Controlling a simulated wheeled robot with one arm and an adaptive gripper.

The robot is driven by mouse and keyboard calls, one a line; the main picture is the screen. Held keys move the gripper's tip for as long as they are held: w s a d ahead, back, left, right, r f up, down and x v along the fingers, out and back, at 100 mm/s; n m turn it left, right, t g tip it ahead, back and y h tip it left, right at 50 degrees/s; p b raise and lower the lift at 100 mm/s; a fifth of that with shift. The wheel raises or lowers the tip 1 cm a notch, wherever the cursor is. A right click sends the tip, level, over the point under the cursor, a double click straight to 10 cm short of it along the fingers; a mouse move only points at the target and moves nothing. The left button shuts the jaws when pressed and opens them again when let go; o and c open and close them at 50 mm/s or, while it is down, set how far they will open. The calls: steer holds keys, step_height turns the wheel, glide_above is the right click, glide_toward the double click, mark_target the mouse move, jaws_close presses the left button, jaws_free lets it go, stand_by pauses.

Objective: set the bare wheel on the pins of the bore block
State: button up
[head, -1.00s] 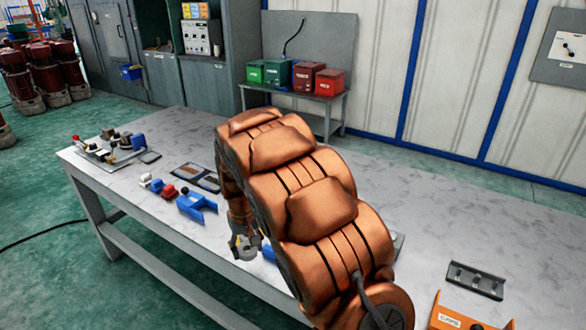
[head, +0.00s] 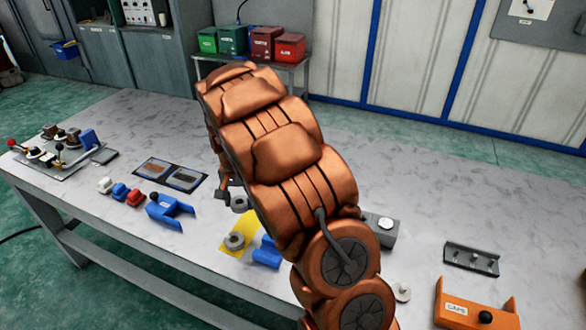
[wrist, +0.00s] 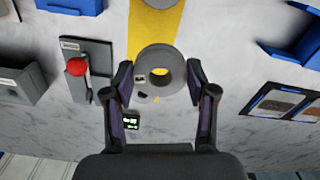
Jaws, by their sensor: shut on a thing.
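A grey wheel (wrist: 143,82) with a round central hole sits between the two fingers of my gripper (wrist: 160,84) in the wrist view. The fingers are shut on it from both sides. The held wheel (head: 239,204) also shows beside my arm in the head view. Another grey ring (head: 235,241) lies on a yellow strip (head: 245,228) nearer to me. A grey block (head: 380,232) with a pale round top feature stands right of my arm; it may be the bore block, but I cannot make out pins. My arm hides part of the table.
A grey unit with a red knob (wrist: 76,67) stands left of the gripper in the wrist view. A blue forked part (head: 170,210), a blue block (head: 267,255) and dark mats (head: 170,174) lie nearby. An orange holder (head: 475,305) is at right. The back of the table is clear.

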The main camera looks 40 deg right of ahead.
steer(key=s+d+r+m+p, duration=0.2)
steer(key=d+m, duration=0.6)
steer(key=s+d+r+m+p, duration=0.2)
steer(key=d+m+p, duration=0.1)
steer(key=d+m, duration=0.6)
steer(key=shift+w+a+f+b, duration=0.15)
steer(key=shift+f+b, duration=0.3)
steer(key=shift+f, duration=1.3)
steer(key=shift+w+a+f+b, duration=0.1)
steer(key=shift+f+b, duration=0.35)
steer(key=shift+f, duration=1.3)
steer(key=shift+s, duration=0.1)
steer(key=shift+a, duration=0.1)
steer(key=shift+f+b, duration=0.3)
steer(key=shift+b, duration=0.25)
steer(key=shift+f+b, duration=0.45)
steer(key=shift+f, duration=0.7)
steer(key=o, duration=1.5)
